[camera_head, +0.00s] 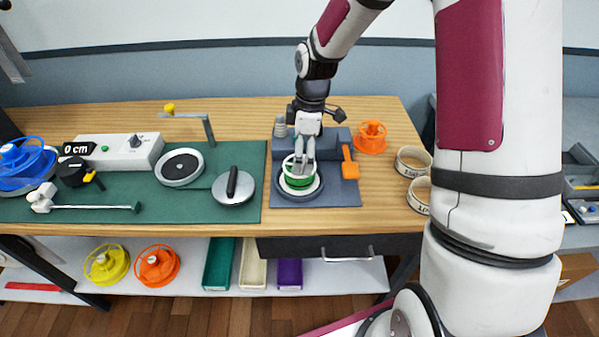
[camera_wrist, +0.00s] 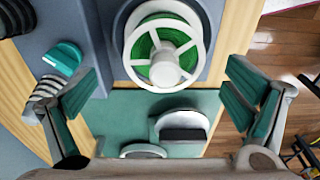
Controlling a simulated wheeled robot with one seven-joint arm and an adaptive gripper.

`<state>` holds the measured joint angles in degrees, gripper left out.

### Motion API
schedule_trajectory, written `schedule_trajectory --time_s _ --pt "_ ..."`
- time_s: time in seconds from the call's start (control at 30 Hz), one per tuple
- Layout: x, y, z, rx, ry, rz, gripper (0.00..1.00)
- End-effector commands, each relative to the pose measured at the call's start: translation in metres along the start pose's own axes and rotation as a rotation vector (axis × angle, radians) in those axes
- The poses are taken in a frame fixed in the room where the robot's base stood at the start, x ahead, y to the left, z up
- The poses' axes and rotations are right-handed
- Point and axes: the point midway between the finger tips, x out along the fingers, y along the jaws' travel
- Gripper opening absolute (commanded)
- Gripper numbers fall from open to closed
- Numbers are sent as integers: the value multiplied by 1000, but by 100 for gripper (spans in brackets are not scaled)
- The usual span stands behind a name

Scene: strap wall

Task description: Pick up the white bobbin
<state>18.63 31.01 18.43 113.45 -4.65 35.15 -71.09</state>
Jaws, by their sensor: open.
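The white bobbin (camera_head: 299,184) has a spoked rim and green strap wound inside. It sits on a dark round base on the blue-grey pad, right of the table's middle. In the wrist view the white bobbin (camera_wrist: 166,72) shows at the top middle, its hub and spokes facing the camera. My gripper (camera_head: 304,157) is over the bobbin in the head view and partly covers it. In the wrist view my gripper (camera_wrist: 162,76) has its fingers spread wide, one on each side, with the bobbin between and beyond them. I cannot tell the exact gap in height.
An orange spool (camera_head: 370,137) and an orange-handled tool (camera_head: 349,162) stand right of the bobbin. A grey stack of rings (camera_head: 280,128) is behind it, left. A round grey lid with a black handle (camera_head: 234,187) lies on the green mat. Tape rings (camera_head: 412,161) stand at the right edge.

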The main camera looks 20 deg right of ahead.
Motion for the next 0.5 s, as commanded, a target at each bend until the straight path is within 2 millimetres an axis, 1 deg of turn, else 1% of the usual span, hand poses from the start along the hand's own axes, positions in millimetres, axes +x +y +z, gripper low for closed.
schedule_trajectory --time_s 0.13,0.3,0.4,0.5 --pt "10 -2 -1 -1 0 -2 96" --pt "34 -7 -2 -1 -1 -4 96" --pt "47 -5 -2 -1 -1 -2 96" --pt "53 -5 -2 0 -1 -1 96"
